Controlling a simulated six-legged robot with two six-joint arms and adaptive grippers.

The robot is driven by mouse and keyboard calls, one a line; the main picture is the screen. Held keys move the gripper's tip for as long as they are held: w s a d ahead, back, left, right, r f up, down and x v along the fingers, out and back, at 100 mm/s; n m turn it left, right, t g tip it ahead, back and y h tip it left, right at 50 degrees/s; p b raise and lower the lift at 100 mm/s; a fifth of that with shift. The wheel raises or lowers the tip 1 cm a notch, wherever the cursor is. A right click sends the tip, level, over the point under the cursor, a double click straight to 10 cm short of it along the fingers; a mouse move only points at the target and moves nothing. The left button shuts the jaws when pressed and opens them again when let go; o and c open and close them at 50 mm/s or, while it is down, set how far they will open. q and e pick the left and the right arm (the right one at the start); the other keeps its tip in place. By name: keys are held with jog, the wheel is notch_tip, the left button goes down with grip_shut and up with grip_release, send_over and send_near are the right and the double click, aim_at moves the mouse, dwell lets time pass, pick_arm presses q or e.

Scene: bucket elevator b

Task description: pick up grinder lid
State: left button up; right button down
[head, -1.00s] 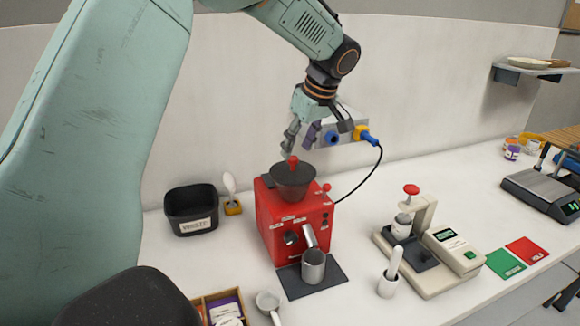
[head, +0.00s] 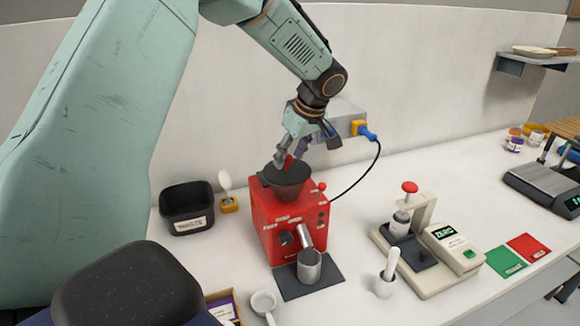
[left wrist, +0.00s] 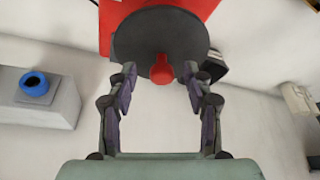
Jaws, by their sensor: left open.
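The grinder lid (head: 274,177) is a dark disc on the hopper of the red grinder (head: 280,224). Its red knob (head: 288,164) stands up from it, partly hidden by a finger in the head view. In the left wrist view the lid (left wrist: 140,42) fills the top middle, with the knob (left wrist: 162,72) between the open fingers. My left gripper (head: 290,158) is open and empty, with its fingertips at the knob's height on either side. I see a gap between each fingertip and the knob. My right gripper is not in view.
A grey socket box (head: 345,113) with a blue plug is on the wall behind the gripper. A black waste bin (head: 187,207) stands left of the grinder. A metal cup (head: 309,266) sits under its spout. A beige press (head: 425,250) stands to the right.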

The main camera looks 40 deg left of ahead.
pick_arm(q)
jog(key=shift+a+f, duration=0.8)
jog(key=shift+a, duration=0.15)
jog(key=shift+s+a, duration=0.1)
jog(key=shift+s, duration=0.05)
jog(key=shift+s+d+r, duration=0.1)
jog(key=shift+d+r, duration=0.15)
jog(key=shift+d, duration=0.25)
jog(key=shift+c, duration=0.4)
jog(key=shift+d+r, duration=0.1)
jog(key=shift+d, duration=0.2)
jog(key=shift+c, duration=0.9)
jog(key=shift+d, duration=0.1)
jog(key=shift+c, duration=0.7)
jog(key=shift+w, duration=0.25)
jog(key=shift+c, duration=0.8)
jog(key=shift+a+f, duration=0.3)
jog(key=shift+a, duration=0.35)
jog(key=shift+c, duration=1.4)
jog(key=shift+s+d+r, duration=0.1)
jog(key=shift+s+r, duration=0.05)
jog(key=shift+s, duration=0.05)
grip_shut()
jog(key=shift+w+d, duration=0.15)
jog(key=shift+d, duration=0.05)
